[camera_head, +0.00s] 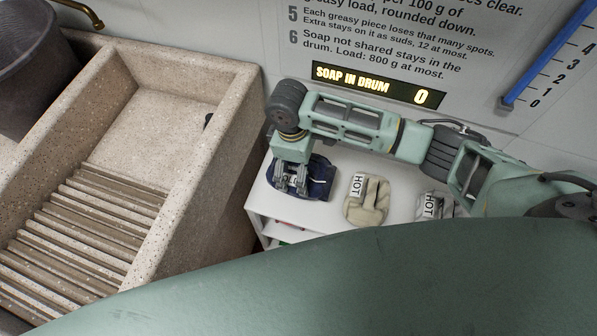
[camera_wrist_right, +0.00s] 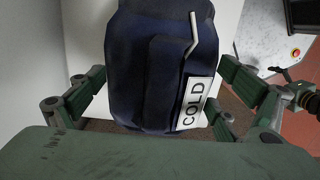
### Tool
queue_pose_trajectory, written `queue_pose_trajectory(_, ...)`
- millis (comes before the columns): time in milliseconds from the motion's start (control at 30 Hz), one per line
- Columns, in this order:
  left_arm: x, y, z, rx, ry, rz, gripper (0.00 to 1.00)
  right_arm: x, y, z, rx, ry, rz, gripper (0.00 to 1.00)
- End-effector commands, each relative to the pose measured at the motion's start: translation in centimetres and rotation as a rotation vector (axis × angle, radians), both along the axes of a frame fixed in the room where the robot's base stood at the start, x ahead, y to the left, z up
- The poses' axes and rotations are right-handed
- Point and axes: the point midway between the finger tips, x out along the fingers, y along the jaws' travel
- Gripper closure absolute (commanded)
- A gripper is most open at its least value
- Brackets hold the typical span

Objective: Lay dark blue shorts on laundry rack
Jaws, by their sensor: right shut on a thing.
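The dark blue shorts (camera_head: 320,180) lie folded on top of a white shelf unit (camera_head: 262,206), at its left end in the head view. My right gripper (camera_head: 291,190) points down over them and is shut on them. In the right wrist view the shorts (camera_wrist_right: 150,70) fill the space between the fingers, and a white tag reading COLD faces the camera. I cannot make out a separate laundry rack in these views.
A beige garment (camera_head: 366,203) tagged HOT and a grey one (camera_head: 436,205), also tagged HOT, lie right of the shorts. A sign reads SOAP IN DRUM 0 (camera_head: 377,86).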

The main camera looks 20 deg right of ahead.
Motion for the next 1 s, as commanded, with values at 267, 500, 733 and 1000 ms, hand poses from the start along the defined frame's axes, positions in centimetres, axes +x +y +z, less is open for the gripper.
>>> queue_pose_trajectory(267, -1.0, 0.0, -0.3, 0.001, 0.014, 0.003, 0.0, 0.7, 0.7, -1.5, -0.001, 0.0, 0.0, 0.45)
queue_pose_trajectory(500, -1.0, 0.0, -0.5, 0.001, 0.015, 0.004, 0.0, 0.7, 0.7, -4.5, -0.002, -0.001, 0.0, 0.45)
queue_pose_trajectory(733, -1.0, 0.0, -0.4, 0.001, 0.015, 0.004, 0.0, 0.7, 0.7, -4.6, 0.0, -0.002, 0.0, 0.45)
queue_pose_trajectory(1000, -0.9, 0.1, -0.5, 0.002, 0.014, 0.004, 0.0, 0.7, 0.6, -4.9, -0.001, 0.0, 0.0, 0.0)
